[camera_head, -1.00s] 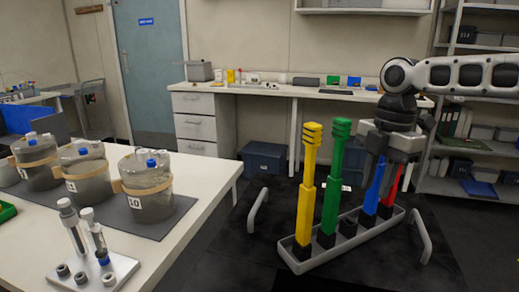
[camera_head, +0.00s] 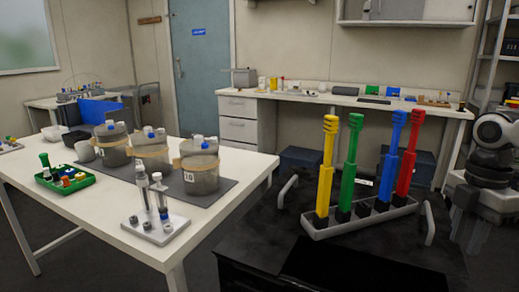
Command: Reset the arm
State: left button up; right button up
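My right gripper (camera_head: 467,238) points down at the right edge of the view, to the right of the tool rack (camera_head: 345,228). Its fingers are dark and blurred, so I cannot tell whether they are open or shut; I see nothing held in it. The rack holds a yellow tool (camera_head: 326,170), a green tool (camera_head: 350,165), a blue tool (camera_head: 390,160) and a red tool (camera_head: 408,155), all upright. The gripper stands apart from them. My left gripper is not in view.
The rack stands on a black cart top (camera_head: 270,235) with grey handles. A white table (camera_head: 110,215) at left carries jars (camera_head: 200,180), a tube stand (camera_head: 155,228) and a green tray (camera_head: 65,185). A back counter (camera_head: 300,97) holds small items.

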jog(key=s+d+f+m+g+h, duration=0.1)
jog(key=s+d+f+m, duration=0.2)
jog(key=s+f, duration=0.65)
jog(key=s+d+f+m, duration=0.3)
jog(key=s+f, duration=0.5)
jog(key=f, duration=0.2)
jog(key=s+a+f+m, duration=0.2)
jog(key=s+a+f, duration=0.2)
jog(key=a+f, duration=0.2)
jog(key=s+a+f+m+t, duration=0.1)
jog(key=a+f+m+t, duration=0.2)
jog(key=a, duration=1.1)
pick_arm(q)
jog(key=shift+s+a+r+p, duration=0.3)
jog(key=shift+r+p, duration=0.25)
jog(key=shift+p, duration=0.9)
pick_arm(e)
jog(key=w+a+r+m+t+y, duration=0.2)
jog(key=w+a+t, duration=0.2)
jog(key=a, duration=0.2)
jog(key=w+a+r+m+t+y, duration=0.2)
jog(key=w+a+m+t, duration=0.1)
jog(key=w+a+t, duration=0.2)
jog(key=shift+a+r, duration=0.25)
jog(key=shift+a, duration=0.95)
